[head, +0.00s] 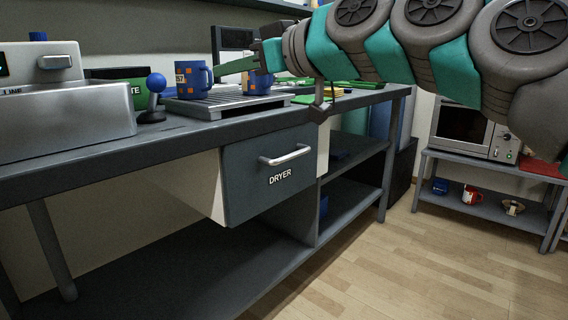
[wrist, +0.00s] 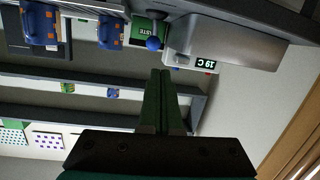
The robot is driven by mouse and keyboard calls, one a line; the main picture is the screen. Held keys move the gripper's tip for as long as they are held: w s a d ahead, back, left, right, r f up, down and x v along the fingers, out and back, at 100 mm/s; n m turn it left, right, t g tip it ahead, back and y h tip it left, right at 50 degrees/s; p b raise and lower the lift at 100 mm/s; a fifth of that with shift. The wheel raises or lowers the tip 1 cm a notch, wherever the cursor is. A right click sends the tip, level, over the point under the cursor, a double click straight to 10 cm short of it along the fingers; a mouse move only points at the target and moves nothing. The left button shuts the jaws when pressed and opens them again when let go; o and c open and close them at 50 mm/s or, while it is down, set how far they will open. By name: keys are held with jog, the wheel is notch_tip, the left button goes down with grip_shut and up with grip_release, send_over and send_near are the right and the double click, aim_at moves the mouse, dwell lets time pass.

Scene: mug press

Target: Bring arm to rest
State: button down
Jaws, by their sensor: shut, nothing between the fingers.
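My arm reaches in from the right of the head view, above the workbench. My gripper (head: 236,65) points left, with its green fingers above the mugs. The wrist view shows the two fingers (wrist: 160,72) shut together with nothing between them. A blue mug with orange patches (head: 188,82) stands on a grey slatted rack (head: 222,103). A second such mug (head: 257,84) stands to its right, just below my gripper, its top partly hidden. Both mugs also show at the upper left of the wrist view, the left one (wrist: 38,25) and the right one (wrist: 110,30).
The workbench (head: 160,134) carries a blue-knobbed lever (head: 156,83) and a grey machine (head: 65,115) at left. A drawer marked DRYER (head: 270,175) juts out below. An oven (head: 470,130) stands at right above a shelf with mugs. The wooden floor (head: 400,260) is clear.

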jog(key=s+d+f+m+g+h+p, duration=0.2)
jog(key=s+d+f+h, duration=0.1)
jog(key=f, duration=0.6)
jog(key=s+d+f+m+g+h+p, duration=0.1)
jog(key=s+d+f+h+p, duration=0.2)
jog(key=f, duration=0.5)
jog(key=s+d+f+m+g+h+p, duration=0.1)
jog(key=s+d+f+m+g+h, duration=0.2)
jog(key=f, duration=0.6)
jog(key=s+d+f+m+g+h+p, duration=0.1)
jog(key=s+d+f+m+g+h, duration=0.1)
jog(key=s+d+f, duration=0.4)
jog(key=s+d+f+m+g+h+p, duration=0.2)
jog(key=s+d+f, duration=0.5)
jog(key=s, duration=0.6)
jog(key=shift+s+d+m+g, duration=0.35)
jog(key=shift+d+m+g, duration=0.2)
jog(key=shift+m, duration=0.45)
